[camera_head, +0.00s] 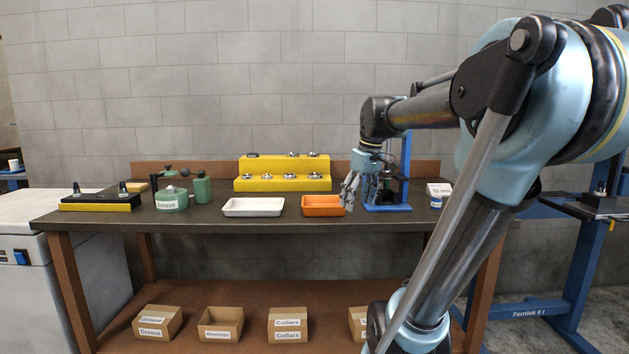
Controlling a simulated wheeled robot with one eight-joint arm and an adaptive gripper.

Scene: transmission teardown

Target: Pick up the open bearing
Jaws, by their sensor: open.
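A yellow stepped rack (270,184) stands at the back of the dark workbench and carries several small metallic ring-shaped parts that look like bearings, such as one on its upper step (292,155) and one on its lower step (315,176). They are too small to tell which is the open bearing. My gripper (348,194) points down, right of the rack, beside the right end of an orange tray (322,211). Its fingers are open, and I see nothing between them. It partly hides the blue press (404,180) behind it.
A white tray (253,213) sits left of the orange one. Green grease containers (171,201) and a black-and-yellow fixture (100,204) stand at left. The bench front (270,226) is clear. Labelled cartons (221,324) lie below.

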